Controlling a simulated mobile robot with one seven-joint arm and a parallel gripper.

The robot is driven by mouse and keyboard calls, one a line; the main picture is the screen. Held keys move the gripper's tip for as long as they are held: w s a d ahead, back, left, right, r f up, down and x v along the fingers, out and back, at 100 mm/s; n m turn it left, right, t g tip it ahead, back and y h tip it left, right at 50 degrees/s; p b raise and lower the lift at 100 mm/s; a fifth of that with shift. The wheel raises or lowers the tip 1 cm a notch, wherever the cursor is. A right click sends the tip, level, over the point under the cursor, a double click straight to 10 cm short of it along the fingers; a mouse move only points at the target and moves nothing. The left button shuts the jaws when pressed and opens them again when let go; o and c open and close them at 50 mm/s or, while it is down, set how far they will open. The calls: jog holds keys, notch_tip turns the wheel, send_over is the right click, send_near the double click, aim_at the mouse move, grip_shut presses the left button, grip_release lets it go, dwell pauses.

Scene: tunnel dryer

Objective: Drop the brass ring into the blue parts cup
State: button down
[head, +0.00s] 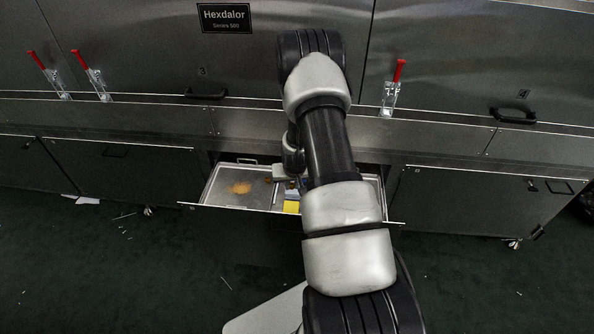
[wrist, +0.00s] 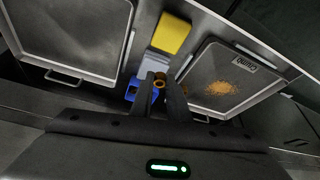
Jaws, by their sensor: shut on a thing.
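My gripper (wrist: 160,88) is shut on the brass ring (wrist: 159,82), which shows between the fingertips in the wrist view. The blue parts cup (wrist: 131,90) lies behind and below the fingertips there, partly hidden by them. From this angle I cannot tell the height of the ring above the cup. In the head view my arm hides most of the gripper, the ring and the cup.
An open drawer (head: 195,204) holds a tray with orange powder (head: 215,185). In the wrist view this tray (wrist: 195,75) is at right, an empty grey tray (wrist: 70,35) at left. A yellow block (wrist: 171,34) and a light grey piece (wrist: 152,69) sit between them.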

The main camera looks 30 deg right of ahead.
jog(key=w+d+f+b, duration=0.1)
jog(key=w+d, duration=0.1)
jog(key=w, duration=0.1)
jog(key=w+d+f+b, duration=0.1)
jog(key=w+d, duration=0.2)
jog(key=w, duration=0.1)
jog(key=w+d+f+b, duration=0.2)
jog(key=w+d, duration=0.1)
jog(key=w, duration=0.1)
jog(key=shift+w+d, duration=0.1)
jog(key=shift+w, duration=0.05)
jog(key=x, duration=0.1)
jog(key=b+x, duration=0.1)
jog(key=x, duration=0.1)
jog(key=shift+s+f, duration=0.25)
jog(key=shift+w+d+r, duration=0.1)
jog(key=shift+f, duration=0.55)
jog(key=c, duration=1.7)
grip_release()
